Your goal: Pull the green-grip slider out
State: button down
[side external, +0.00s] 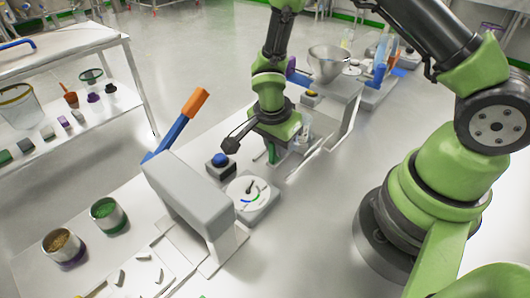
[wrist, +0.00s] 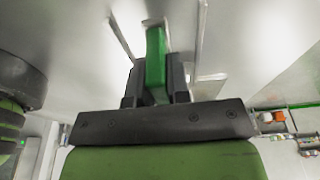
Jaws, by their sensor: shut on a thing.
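The slider's green grip (wrist: 156,45) is an upright green bar in the middle of the wrist view. My gripper (wrist: 157,72) has one dark finger on each side of it and is shut on it. In the side external view, my gripper (side external: 274,146) points down at the bench, and a bit of the green grip (side external: 272,156) shows below it. A slot runs in the pale metal surface beside the grip in the wrist view. The rest of the slider is hidden, so I cannot tell how far out it stands.
Left of my gripper are a blue push button (side external: 220,160), a round dial gauge (side external: 250,196) and a grey housing (side external: 188,200) with an orange-tipped blue lever (side external: 190,112). A steel bowl (side external: 329,63) stands behind to the right.

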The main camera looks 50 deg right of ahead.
jog(key=shift+a, duration=1.85)
jog(key=c, duration=1.1)
grip_release()
jog(key=shift+r, duration=0.1)
jog(key=shift+r, duration=3.4)
jog(key=shift+r, duration=0.1)
